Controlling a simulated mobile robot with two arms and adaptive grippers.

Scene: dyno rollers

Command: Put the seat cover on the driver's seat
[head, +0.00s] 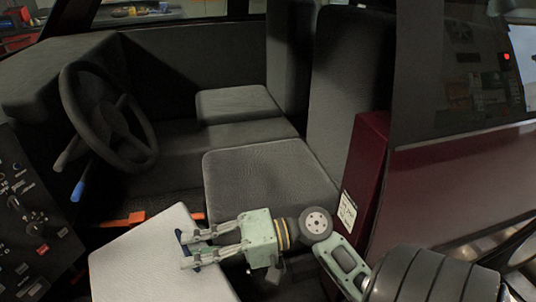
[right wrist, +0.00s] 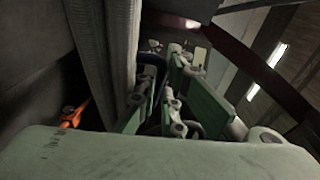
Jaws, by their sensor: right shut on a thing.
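The seat cover (head: 130,262) is a flat, light grey padded panel at the bottom of the head view, in front of the seats. My right gripper (head: 184,250) reaches over it from the right and is shut on it; its exact contact is hard to see. In the right wrist view a grey textured panel (right wrist: 105,45) stands beside the green fingers (right wrist: 165,95). The driver's seat (head: 265,178) is the nearer grey seat, behind the steering wheel, with a dark upright backrest (head: 345,85). The cover is apart from its backrest. My left gripper is not in view.
The black steering wheel (head: 105,115) is at the left, with a blue-tipped lever (head: 78,190) below it. A control panel (head: 30,225) fills the left edge. The passenger seat (head: 238,104) is farther back. A dark red door pillar (head: 368,165) stands close right of the driver's seat.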

